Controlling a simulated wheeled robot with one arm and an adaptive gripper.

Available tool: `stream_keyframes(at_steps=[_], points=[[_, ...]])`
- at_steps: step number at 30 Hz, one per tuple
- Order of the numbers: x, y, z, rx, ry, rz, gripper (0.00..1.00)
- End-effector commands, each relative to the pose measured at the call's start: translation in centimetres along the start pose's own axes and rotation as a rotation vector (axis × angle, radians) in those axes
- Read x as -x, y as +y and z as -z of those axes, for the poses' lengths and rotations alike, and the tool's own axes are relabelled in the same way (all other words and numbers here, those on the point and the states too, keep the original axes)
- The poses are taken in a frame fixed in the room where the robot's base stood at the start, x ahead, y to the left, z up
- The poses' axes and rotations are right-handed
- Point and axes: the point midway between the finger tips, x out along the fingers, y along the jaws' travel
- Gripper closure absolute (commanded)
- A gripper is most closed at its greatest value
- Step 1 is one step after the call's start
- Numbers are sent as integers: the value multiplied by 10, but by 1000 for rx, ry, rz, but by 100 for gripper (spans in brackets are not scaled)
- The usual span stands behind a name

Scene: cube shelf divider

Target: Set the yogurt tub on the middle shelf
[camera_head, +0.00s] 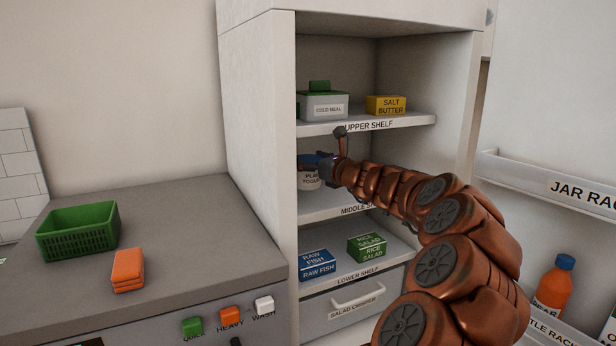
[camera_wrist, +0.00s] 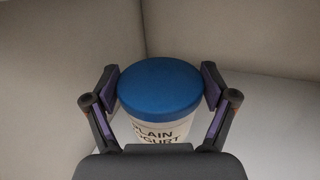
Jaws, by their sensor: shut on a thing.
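The yogurt tub (camera_wrist: 158,128) is white with a blue lid and a "PLAIN YOGURT" label. In the head view the tub (camera_head: 309,181) is inside the open cabinet, just above or on the middle shelf (camera_head: 325,206), at its left side. I cannot tell whether its base touches the shelf. My gripper (camera_wrist: 160,88) is shut on the tub, one finger on each side of the lid. In the head view my gripper (camera_head: 326,161) reaches in from the right and partly hides the tub.
The upper shelf (camera_head: 412,121) above holds a cold meal box (camera_head: 323,106) and salt butter (camera_head: 386,105). The lower shelf (camera_head: 385,266) holds raw fish (camera_head: 318,264) and rice salad (camera_head: 367,247). The cabinet's left wall stands close beside the tub. The open door with its jar rack (camera_head: 540,181) is at right.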

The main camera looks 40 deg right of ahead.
Motion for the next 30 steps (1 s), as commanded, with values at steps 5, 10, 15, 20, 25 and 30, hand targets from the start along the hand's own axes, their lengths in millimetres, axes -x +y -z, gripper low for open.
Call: stream_keyframes(at_steps=[5, 10, 15, 20, 25, 30], points=[[0, 0, 10, -1, -1, 0, 61], [0, 0, 34, -3, 1, 0, 61], [-4, 0, 44, -1, 1, -1, 61], [-4, 0, 44, 1, 0, -1, 61], [-4, 0, 46, 0, 0, -1, 61], [-4, -1, 47, 1, 0, -1, 4]])
